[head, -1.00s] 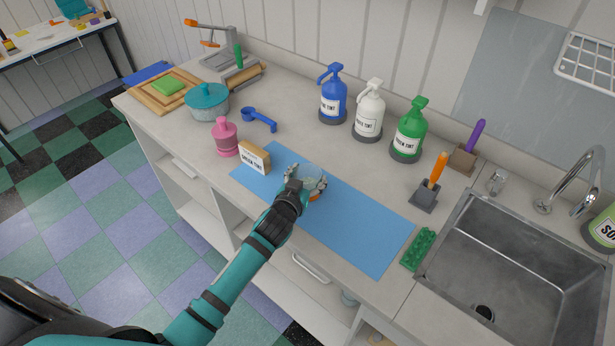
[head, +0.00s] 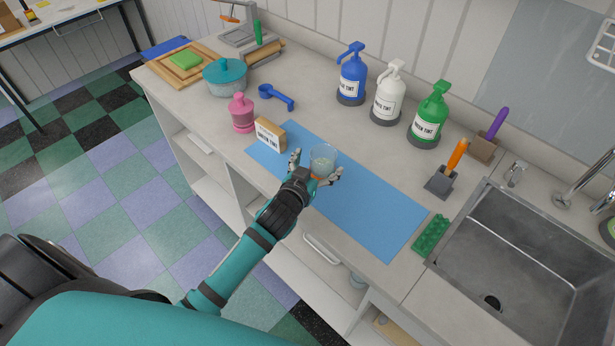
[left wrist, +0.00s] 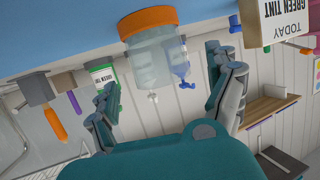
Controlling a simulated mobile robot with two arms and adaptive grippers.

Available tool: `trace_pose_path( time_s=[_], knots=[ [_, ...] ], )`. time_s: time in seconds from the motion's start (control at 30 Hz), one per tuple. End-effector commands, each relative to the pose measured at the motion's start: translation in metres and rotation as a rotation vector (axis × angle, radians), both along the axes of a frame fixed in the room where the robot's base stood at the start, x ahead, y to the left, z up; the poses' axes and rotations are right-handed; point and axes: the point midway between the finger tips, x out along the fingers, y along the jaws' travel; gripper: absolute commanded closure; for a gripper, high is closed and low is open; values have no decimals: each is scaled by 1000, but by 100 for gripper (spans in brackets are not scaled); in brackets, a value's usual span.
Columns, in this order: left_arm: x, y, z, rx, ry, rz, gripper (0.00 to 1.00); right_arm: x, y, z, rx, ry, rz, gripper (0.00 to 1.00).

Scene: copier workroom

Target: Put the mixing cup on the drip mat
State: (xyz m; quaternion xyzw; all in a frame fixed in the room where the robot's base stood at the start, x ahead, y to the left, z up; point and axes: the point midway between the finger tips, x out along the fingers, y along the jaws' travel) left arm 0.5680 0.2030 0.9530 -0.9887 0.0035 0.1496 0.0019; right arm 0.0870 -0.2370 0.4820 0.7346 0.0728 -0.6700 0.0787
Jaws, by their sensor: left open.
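The mixing cup (head: 322,159) is clear with an orange base and stands upright on the blue drip mat (head: 375,215), near the mat's middle. My left gripper (head: 316,169) is open, with a finger on each side of the cup. In the left wrist view, which is upside down, the cup (left wrist: 152,58) stands base up against the blue mat (left wrist: 60,25), and the open fingers (left wrist: 160,85) show gaps beside it. My right gripper is out of view.
A wooden sign block reading green tint (head: 270,134) stands at the mat's left end. Blue (head: 351,80), white (head: 388,98) and green (head: 429,118) pump bottles stand behind the mat. A green sponge-like block (head: 431,236) and the sink (head: 500,250) lie to the right.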

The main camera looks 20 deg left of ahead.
Motion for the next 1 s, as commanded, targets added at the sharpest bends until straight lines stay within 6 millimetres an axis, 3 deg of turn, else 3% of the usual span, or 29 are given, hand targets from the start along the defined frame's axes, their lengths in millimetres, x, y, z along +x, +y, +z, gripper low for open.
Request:
trace_pose_path(
  time_s=[0.2,0.4,1.0],
  knots=[
    [-46,1,12,-1,0,0,11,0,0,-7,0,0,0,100],
    [-68,1,21,0,-1,1,11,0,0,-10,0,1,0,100],
    [-73,1,23,0,0,1,11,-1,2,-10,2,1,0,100]
  ],
)
